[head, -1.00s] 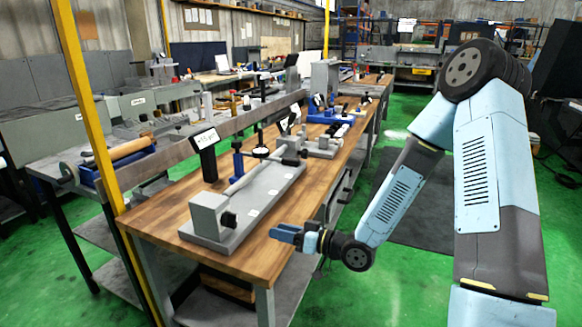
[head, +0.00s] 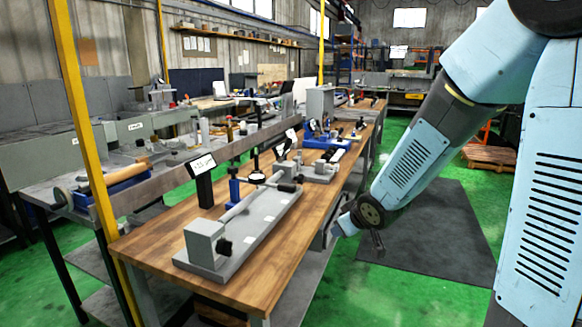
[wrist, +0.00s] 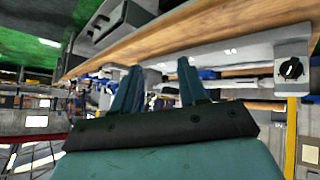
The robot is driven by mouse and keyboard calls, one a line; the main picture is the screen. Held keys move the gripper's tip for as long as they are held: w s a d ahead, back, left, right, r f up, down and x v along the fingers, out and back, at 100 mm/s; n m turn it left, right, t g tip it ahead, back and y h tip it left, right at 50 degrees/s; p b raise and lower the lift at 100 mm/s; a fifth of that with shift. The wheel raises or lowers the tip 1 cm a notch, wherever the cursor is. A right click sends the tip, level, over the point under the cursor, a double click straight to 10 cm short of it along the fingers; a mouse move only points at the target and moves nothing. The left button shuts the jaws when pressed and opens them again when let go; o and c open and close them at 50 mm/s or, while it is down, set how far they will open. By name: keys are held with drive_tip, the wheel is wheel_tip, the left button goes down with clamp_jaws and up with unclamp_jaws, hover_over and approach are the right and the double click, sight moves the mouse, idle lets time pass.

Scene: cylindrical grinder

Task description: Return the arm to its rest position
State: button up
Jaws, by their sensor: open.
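My gripper shows in the wrist view (wrist: 158,90) with its two teal fingers apart and nothing between them. In the head view my arm comes in from the upper right and reaches down to beside the right edge of the wooden workbench (head: 262,272). In the wrist view the bench's wooden edge (wrist: 190,38) runs across beyond the fingers, and the picture is strongly tilted.
A grey bench fixture (head: 205,245) with a long bar stands on the near part of the bench. A blue stand (head: 233,186) and a small display (head: 201,166) are behind it. A yellow post (head: 78,120) rises at left. A dark mat (head: 440,235) lies on open green floor at right.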

drive_tip(key=s+d+r+m+g+h, duration=0.1)
drive_tip(key=s+d+r+m+h, duration=0.15)
drive_tip(key=s+d+r, duration=0.4)
drive_tip(key=s+d+r+m+g+h, duration=0.1)
drive_tip(key=s+d+r+m+h, duration=0.15)
drive_tip(key=s+r, duration=0.55)
drive_tip(key=s+r+m+g+y, duration=0.1)
drive_tip(key=s+r+m+y, duration=0.1)
drive_tip(key=s, duration=0.8)
drive_tip(key=shift+s, duration=0.2)
drive_tip(key=shift+d, duration=0.1)
idle(2.1)
